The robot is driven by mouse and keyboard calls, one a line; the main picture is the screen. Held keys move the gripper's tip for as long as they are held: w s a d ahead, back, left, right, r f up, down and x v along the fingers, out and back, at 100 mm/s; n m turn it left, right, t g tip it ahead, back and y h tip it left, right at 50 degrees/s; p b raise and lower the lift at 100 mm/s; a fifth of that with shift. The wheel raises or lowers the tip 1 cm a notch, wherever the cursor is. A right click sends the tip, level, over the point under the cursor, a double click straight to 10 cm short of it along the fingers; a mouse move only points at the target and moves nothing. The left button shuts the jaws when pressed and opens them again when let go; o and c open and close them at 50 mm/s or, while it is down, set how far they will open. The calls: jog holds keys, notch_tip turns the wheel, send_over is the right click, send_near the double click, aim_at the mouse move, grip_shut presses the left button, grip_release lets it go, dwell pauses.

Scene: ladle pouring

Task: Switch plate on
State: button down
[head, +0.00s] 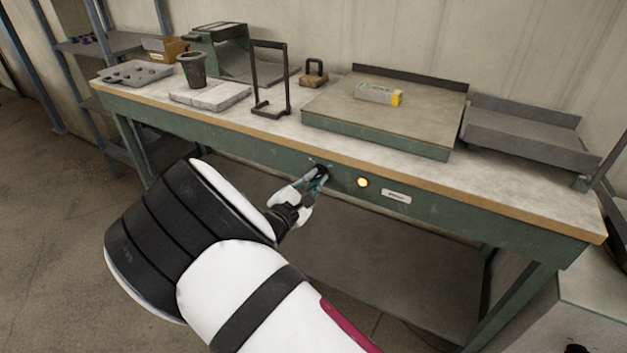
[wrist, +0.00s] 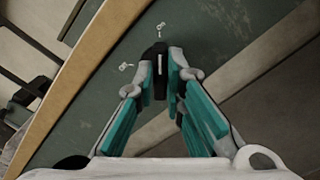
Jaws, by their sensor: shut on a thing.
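The plate (head: 335,112) is a wide flat slab with a raised back edge, on top of the workbench. A yellow-ended grey block (head: 378,94) lies on it. On the bench's green front panel is a dark knob with a pale line; it shows between the fingers in the wrist view (wrist: 160,62). Small white marks sit on the panel beside the knob. My gripper (head: 321,172) is at the panel, shut on the knob, with its teal finger pads on either side; it also shows in the wrist view (wrist: 160,85). A round lamp (head: 362,182) right of the knob glows yellow.
A label (head: 397,196) is right of the lamp. On the bench stand a dark cup (head: 193,70) on a pale slab, a black frame stand (head: 254,80), a small weight-like block (head: 313,78) and a grey tray (head: 525,135). Shelving is at the far left. The lower shelf is bare.

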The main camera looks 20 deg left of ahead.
jog(key=c, duration=1.7)
grip_release()
jog(key=shift+o, duration=0.2)
jog(key=s+a, duration=0.1)
jog(key=s, duration=1.1)
jog(key=shift+a, duration=0.3)
